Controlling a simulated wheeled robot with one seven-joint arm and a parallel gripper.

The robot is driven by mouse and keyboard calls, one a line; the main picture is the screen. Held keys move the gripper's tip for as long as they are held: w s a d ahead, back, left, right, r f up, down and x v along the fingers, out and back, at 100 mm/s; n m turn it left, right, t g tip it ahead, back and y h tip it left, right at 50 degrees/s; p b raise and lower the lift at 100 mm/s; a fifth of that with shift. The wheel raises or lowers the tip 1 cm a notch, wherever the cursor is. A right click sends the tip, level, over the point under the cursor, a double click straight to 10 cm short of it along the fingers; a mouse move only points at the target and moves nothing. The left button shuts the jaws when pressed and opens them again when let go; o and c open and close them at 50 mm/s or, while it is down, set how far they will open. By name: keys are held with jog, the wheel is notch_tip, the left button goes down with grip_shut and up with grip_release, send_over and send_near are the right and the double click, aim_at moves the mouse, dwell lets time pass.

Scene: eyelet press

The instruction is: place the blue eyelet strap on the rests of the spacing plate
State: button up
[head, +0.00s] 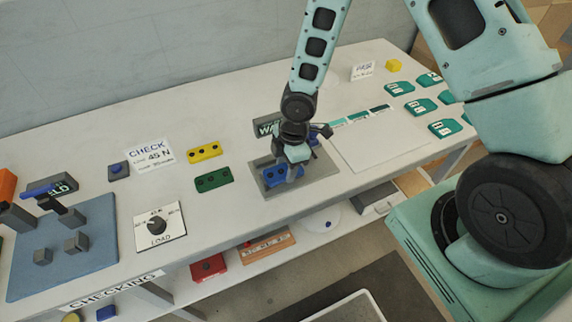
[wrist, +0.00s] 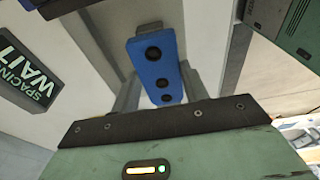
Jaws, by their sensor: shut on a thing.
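The blue eyelet strap (head: 275,176) is in my gripper (head: 290,172), over the grey spacing plate (head: 319,179) in the head view. In the wrist view the strap (wrist: 153,50) shows a row of dark eyelets and runs away between my two fingers (wrist: 160,92), which are shut on it. My gripper hides part of the plate and strap in the head view. The rests are not clear to see, and I cannot tell whether the strap touches them.
A dark sign reading "SPACING WAIT" (wrist: 31,72) stands beside the plate. A yellow strap (head: 204,152) and a green strap (head: 213,180) lie to the left. A load dial (head: 157,229) and a blue mat (head: 95,278) are farther left. A white sheet (head: 385,145) lies right.

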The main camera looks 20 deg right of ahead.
jog(key=o, duration=1)
jog(key=shift+o, duration=0.2)
jog(key=shift+r, duration=0.1)
notch_tip(320, 180, up, 11)
jog(key=d+p, duration=0.2)
jog(key=s+a+r+m, duration=0.4)
jog(key=s+r, duration=0.4)
jog(key=s, duration=0.2)
jog(key=s+a+r+m+h, duration=0.1)
jog(key=s+a+r+m, duration=0.3)
jog(key=s+r+m, duration=0.2)
jog(key=s+r, duration=0.2)
jog(key=s, duration=0.2)
jog(key=shift+a, duration=0.15)
jog(key=shift+r, duration=0.1)
